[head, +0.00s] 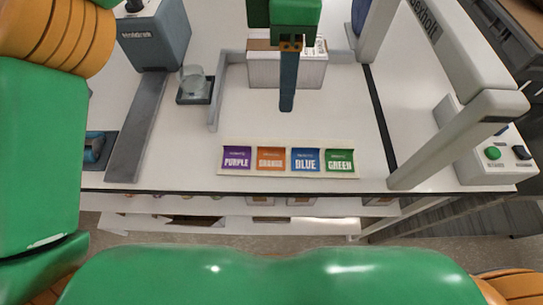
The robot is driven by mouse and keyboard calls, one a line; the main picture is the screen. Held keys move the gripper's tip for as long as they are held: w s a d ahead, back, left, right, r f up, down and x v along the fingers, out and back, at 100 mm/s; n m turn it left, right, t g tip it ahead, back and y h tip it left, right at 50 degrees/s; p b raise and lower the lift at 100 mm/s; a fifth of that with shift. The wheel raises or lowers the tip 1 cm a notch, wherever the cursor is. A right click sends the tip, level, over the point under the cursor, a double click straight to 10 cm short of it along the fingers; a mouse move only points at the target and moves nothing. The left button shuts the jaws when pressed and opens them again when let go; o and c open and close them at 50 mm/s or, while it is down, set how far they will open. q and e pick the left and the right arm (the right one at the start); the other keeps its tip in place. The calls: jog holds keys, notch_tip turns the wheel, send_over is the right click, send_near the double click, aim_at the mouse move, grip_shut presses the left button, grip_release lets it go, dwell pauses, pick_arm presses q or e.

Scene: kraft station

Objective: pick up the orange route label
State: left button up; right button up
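The orange route label (271,159) lies flat on a pale strip (288,175) near the table's front edge. It is second from the left, between the purple label (237,158) and the blue label (305,160), with the green label (339,161) at the right end. My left gripper (287,106) is at the top middle, pointing down the picture, beyond the labels and apart from them. It is seen edge-on as one dark finger, so its opening is hidden. My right gripper is not in view.
A box (262,72) stands behind my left gripper, by a low grey rail (222,92). A grey frame post (440,150) and a button panel (490,160) are at right. White table is bare around the labels.

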pick_arm(q)
jog(key=b, duration=0.7)
send_near(278, 151)
jog(key=shift+w+d+f, duration=0.25)
jog(key=shift+w+d, duration=0.05)
jog(key=f, duration=0.5)
jog(key=shift+s+a+f, duration=0.35)
jog(key=shift+s, duration=0.05)
jog(key=shift+w+f, duration=0.1)
jog(key=shift+f, duration=0.3)
grip_shut()
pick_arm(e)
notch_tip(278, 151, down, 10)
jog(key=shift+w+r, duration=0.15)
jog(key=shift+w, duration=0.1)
